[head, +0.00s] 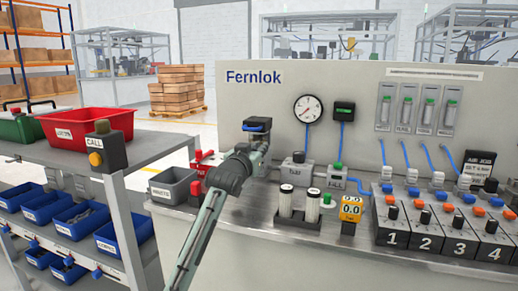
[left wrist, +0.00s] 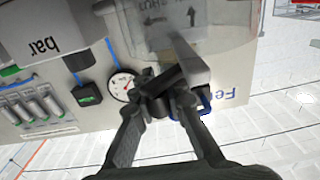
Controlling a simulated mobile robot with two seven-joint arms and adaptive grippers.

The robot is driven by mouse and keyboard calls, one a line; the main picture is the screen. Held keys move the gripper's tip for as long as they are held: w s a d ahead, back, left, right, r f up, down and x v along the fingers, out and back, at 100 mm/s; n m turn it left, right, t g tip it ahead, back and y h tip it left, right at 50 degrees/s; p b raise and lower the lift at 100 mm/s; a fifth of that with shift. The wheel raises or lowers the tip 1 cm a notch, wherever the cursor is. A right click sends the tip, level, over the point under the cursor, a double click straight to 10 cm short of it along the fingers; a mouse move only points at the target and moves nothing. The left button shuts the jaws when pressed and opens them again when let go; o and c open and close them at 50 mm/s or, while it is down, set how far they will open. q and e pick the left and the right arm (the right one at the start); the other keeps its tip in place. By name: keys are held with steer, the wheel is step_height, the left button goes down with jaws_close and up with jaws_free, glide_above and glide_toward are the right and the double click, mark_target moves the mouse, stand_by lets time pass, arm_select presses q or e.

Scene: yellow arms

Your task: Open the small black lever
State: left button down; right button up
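A small black lever (left wrist: 168,78) shows in the left wrist view, right at the fingertips of my left gripper (left wrist: 167,103). Beside it is a panel with arrows and partly readable lettering, seen upside down. The two fingers lean in towards each other with a gap between them; whether their tips press on the lever is not clear. In the head view my left gripper (head: 256,145) is raised in front of the grey panel, below the "Fernlok" lettering, just under a black and blue part (head: 257,125). The arm hides what lies behind it. My right gripper is in neither view.
A round gauge (head: 308,108) and a black-green display (head: 344,111) are on the panel. Numbered black valve blocks (head: 440,236) fill the right. A red bin (head: 85,126) is on the left shelf.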

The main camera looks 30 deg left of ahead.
arm_select(q)
steer(key=shift+s+m+h, duration=0.1)
steer(key=shift+m+h, duration=0.2)
arm_select(e)
step_height(320, 180, up, 20)
steer(key=w+t+b, duration=0.1)
steer(key=w+b, duration=0.1)
steer(key=b, duration=0.6)
arm_select(q)
steer(key=m+h+b, duration=0.1)
steer(key=m+h, duration=0.1)
steer(key=h, duration=0.1)
steer(key=s+m+h+b, duration=0.1)
steer(key=m+h, duration=0.1)
steer(key=h, duration=0.2)
steer(key=m+h+b, duration=0.2)
steer(key=h, duration=0.1)
steer(key=shift+s+d+m+g+h, duration=0.2)
steer(key=shift+s+m+g+h, duration=0.15)
steer(key=shift+m+g+h, duration=0.05)
arm_select(e)
steer(key=w+a+r+n+t+y, duration=0.1)
steer(key=w+a+r+t+y, duration=0.3)
steer(key=w+a+r+t, duration=0.6)
steer(key=w+a+r, duration=0.1)
steer(key=w+a, duration=0.2)
steer(key=shift+w+a, duration=0.15)
steer(key=shift+a, duration=0.15)
